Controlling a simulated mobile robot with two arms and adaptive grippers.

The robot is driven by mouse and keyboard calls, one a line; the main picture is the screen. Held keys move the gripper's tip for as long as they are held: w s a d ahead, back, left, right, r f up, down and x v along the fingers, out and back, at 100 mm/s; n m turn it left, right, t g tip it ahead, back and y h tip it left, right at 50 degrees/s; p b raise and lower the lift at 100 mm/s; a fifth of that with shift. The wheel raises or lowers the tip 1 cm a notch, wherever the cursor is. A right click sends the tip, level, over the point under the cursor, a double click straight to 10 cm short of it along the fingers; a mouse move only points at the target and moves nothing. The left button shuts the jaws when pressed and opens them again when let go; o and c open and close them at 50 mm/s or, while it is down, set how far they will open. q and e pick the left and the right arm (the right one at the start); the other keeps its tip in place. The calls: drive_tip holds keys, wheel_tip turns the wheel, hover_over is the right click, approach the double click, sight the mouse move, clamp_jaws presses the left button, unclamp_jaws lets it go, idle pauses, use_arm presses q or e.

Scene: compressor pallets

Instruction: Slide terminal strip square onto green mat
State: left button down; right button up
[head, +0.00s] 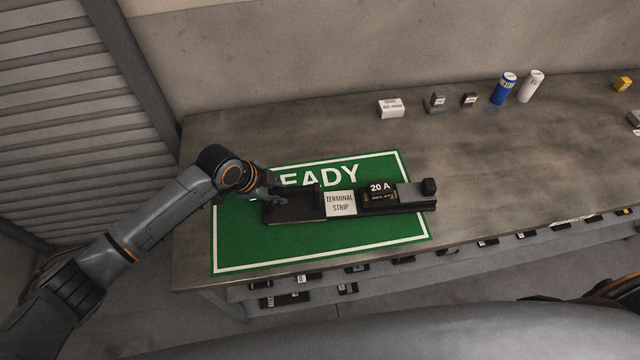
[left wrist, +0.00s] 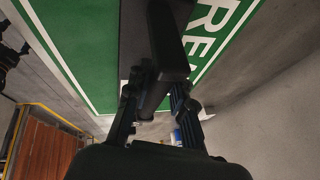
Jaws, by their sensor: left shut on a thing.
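The terminal strip is a long dark rail with a white "TERMINAL STRIP" label (head: 340,203), a black "20 A" block and a grey block with a black knob. It lies over the green mat (head: 250,250), slightly turned from the mat's long edges. Its right end reaches past the mat's right border. My left gripper (head: 272,197) is shut on the strip's left end. The left wrist view shows both fingers (left wrist: 155,90) on either side of a dark upright part of the strip (left wrist: 165,35). Part of the mat's "READY" lettering is hidden. My right gripper is not in view.
A white box (head: 391,108), small grey blocks (head: 435,103), a blue can (head: 503,89) and a white can (head: 531,86) stand along the bench's back. The bench (head: 500,170) right of the mat is clear. Small labelled parts sit on a lower shelf in front.

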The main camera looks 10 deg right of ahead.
use_arm(q)
drive_tip(key=a, duration=0.4)
drive_tip(key=shift+f, duration=0.1)
drive_tip(key=shift+s+a+f+p, duration=0.1)
drive_tip(key=shift+a+p, duration=0.1)
drive_tip(key=shift+a, duration=1.15)
drive_tip(key=shift+a+f+p, duration=0.1)
drive_tip(key=shift+a+p, duration=0.1)
drive_tip(key=shift+a, duration=1.15)
drive_tip(key=c, duration=1.1)
unclamp_jaws()
drive_tip(key=shift+r, duration=0.2)
